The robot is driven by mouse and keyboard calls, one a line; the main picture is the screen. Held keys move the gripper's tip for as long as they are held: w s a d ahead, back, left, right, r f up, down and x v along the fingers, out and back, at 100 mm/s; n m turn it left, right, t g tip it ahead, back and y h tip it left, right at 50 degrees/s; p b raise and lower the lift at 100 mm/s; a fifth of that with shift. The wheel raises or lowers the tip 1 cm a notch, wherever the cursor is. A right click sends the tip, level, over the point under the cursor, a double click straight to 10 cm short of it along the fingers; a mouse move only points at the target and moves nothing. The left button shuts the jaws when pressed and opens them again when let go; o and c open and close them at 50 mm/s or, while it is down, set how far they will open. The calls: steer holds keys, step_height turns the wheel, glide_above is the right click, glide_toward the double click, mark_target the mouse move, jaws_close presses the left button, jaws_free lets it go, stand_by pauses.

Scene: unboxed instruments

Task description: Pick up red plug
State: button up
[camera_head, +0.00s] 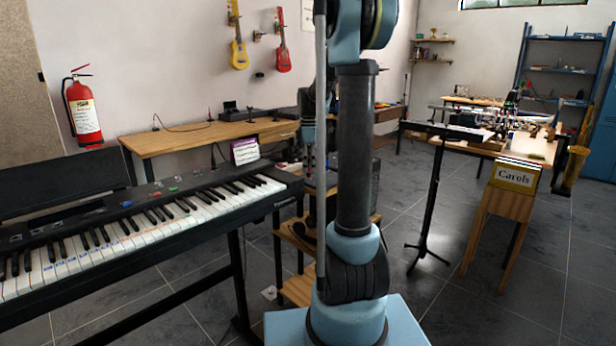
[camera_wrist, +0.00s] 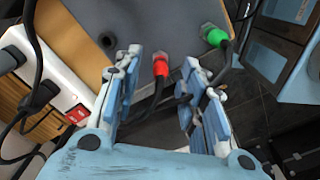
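In the wrist view the red plug (camera_wrist: 160,66) sits at the edge of a dark grey surface (camera_wrist: 146,25). A dark cable runs down from it. My gripper (camera_wrist: 160,64) is open, with one finger on each side of the red plug and visible gaps between. I cannot tell how far the plug is from the fingertips in depth. A green plug (camera_wrist: 213,36) with its own cable is to the right, outside the fingers. In the head view I cannot make out the red plug.
A white power strip (camera_wrist: 62,78) with black plugs and a red switch (camera_wrist: 76,113) lies left in the wrist view. Loose cables hang near the right finger. The head view shows a keyboard (camera_head: 130,222), a wooden desk (camera_head: 175,143), a music stand (camera_head: 434,190) and open tiled floor.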

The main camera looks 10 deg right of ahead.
mark_target(309, 173)
steer(key=shift+f, duration=1.5)
jaws_close()
steer(key=shift+r, duration=0.1)
